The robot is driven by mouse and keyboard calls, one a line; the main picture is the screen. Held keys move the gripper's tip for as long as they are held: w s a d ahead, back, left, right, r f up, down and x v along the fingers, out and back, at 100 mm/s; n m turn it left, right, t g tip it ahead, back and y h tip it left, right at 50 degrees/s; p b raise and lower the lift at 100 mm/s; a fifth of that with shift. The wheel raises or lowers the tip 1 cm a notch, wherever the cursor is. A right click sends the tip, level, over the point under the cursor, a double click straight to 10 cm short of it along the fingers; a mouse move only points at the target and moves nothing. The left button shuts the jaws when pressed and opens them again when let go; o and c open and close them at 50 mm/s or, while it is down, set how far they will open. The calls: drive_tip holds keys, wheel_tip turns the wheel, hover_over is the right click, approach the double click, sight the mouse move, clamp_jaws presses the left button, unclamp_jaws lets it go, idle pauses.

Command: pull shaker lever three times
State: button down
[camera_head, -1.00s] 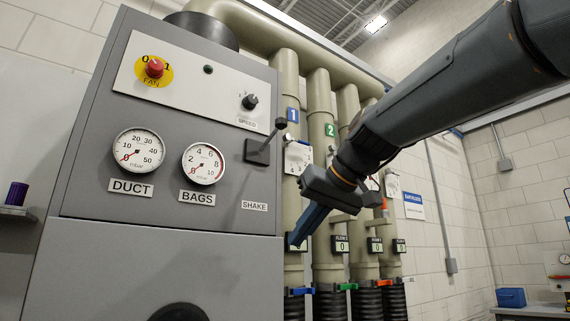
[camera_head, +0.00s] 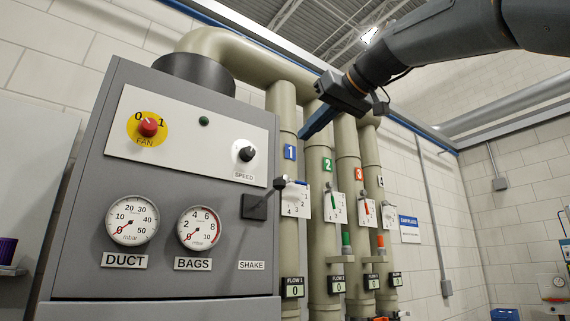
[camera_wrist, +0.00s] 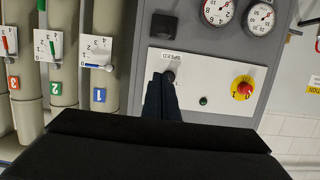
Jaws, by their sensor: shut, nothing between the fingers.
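The shaker lever (camera_head: 280,183) has a round black knob and sticks out from a dark square plate (camera_head: 254,206) on the grey panel, above the SHAKE label (camera_head: 251,265). Its plate also shows upside down at the top of the wrist view (camera_wrist: 163,25). My gripper (camera_head: 303,135) is shut and empty. Its blue fingers point down and left, in front of the pipes, above and to the right of the lever in the picture, apart from it. In the wrist view the shut fingers (camera_wrist: 160,85) appear beside the SPEED knob; I cannot tell the depth gap.
The panel carries a red FAN knob (camera_head: 148,127), a SPEED knob (camera_head: 246,154), and the DUCT (camera_head: 131,220) and BAGS (camera_head: 199,228) gauges. Numbered pipes with small valve plates (camera_head: 296,199) stand close to the lever's right. A large pipe (camera_head: 230,45) runs overhead.

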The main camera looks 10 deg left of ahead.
drive_tip(key=shift+w+a, duration=0.1)
drive_tip(key=w+a+f+p, duration=0.4)
drive_tip(key=w+a+f, duration=0.2)
drive_tip(key=a, duration=0.1)
drive_tip(key=shift+f, duration=0.25)
drive_tip(key=shift+a, duration=0.1)
drive_tip(key=shift+f+b, duration=0.15)
drive_tip(key=shift+b, duration=0.35)
